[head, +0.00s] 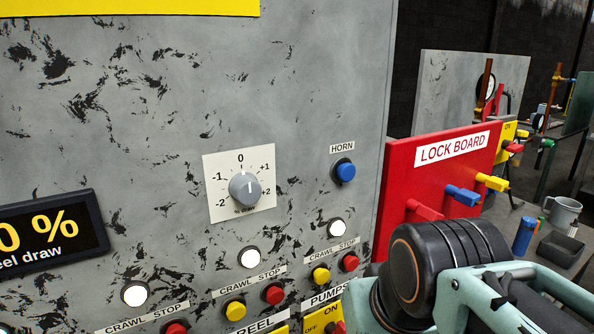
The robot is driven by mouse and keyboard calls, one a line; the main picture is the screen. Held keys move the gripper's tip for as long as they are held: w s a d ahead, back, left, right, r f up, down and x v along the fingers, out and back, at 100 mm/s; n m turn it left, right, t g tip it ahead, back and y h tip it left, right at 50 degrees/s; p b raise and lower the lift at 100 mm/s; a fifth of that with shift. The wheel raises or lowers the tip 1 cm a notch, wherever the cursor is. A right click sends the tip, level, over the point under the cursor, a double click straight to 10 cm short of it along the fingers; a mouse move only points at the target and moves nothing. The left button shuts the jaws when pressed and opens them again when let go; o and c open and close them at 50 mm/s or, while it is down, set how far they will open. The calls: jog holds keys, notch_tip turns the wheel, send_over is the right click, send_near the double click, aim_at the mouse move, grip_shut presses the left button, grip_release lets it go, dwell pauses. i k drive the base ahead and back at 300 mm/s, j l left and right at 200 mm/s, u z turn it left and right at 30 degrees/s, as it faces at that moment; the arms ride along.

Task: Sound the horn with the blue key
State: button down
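The blue key (345,172) is a round push button in a dark collar on the grey scratched panel (100,120). It sits just below the white HORN label (342,148), towards the panel's right edge. It stands out from the panel and nothing covers it. My arm, with black and teal links, fills the lower right, below and to the right of the blue key. No gripper fingers show, so I cannot see whether the gripper is open or shut.
A rotary dial (245,189) is left of the blue key. A white button (337,228), a yellow button (320,275) and a red button (350,262) lie below. The red lock board (400,165) with coloured handles projects at right. A mug (565,213) stands beyond it.

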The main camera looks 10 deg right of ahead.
aim_at(346, 172)
jog(key=k+j+z, duration=0.15)
jog(key=j, duration=0.3)
jog(key=k+j+z, duration=0.15)
jog(key=k+j, duration=0.15)
jog(key=j, duration=0.15)
jog(key=k+j+z, duration=0.2)
jog(key=j, duration=0.2)
jog(key=k+j, duration=0.1)
jog(key=k, duration=0.25)
jog(key=i+l, duration=0.15)
jog(key=i, duration=0.15)
